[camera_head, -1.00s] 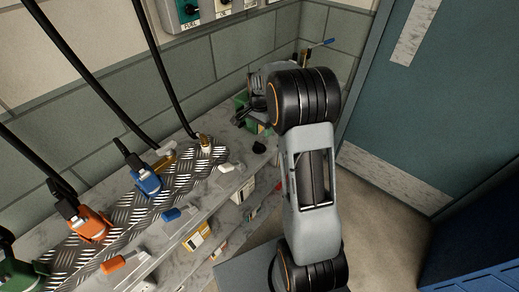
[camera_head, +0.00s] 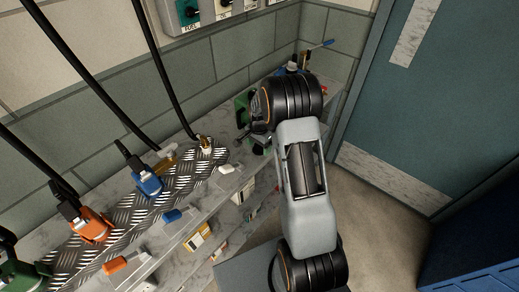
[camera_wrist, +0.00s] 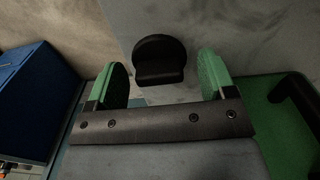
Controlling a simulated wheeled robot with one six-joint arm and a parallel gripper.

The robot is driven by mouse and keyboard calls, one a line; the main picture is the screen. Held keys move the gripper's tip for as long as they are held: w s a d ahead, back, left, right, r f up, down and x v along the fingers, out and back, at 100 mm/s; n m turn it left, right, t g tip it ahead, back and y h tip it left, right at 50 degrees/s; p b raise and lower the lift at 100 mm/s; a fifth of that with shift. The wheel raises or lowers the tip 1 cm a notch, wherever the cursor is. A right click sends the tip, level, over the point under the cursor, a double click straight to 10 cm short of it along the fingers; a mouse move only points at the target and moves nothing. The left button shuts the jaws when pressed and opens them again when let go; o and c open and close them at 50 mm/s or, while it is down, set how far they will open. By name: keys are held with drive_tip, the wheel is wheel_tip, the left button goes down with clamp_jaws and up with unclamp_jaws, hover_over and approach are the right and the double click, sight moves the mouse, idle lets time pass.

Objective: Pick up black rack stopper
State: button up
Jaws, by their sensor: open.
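The black rack stopper (camera_wrist: 160,60) shows in the wrist view as a small dark piece with a rounded back, on the grey shelf surface. My gripper (camera_wrist: 163,80) is open, with one green-padded finger on each side and a gap between them. The stopper lies in line with that gap, a little beyond the gripper's dark crossbar. It does not appear to touch either finger. In the head view my wrist covers much of that spot at the far end of the grey shelf (camera_head: 222,183), so the stopper is hard to make out there.
A green container with a dark handle (camera_wrist: 290,112) stands close on the right in the wrist view. In the head view, blue (camera_head: 148,182) and orange (camera_head: 92,225) nozzles with black hoses rest on the chequer plate. A wall stands behind the shelf.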

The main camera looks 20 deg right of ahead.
drive_tip(key=c, duration=1)
drive_tip(key=shift+r, duration=0.15)
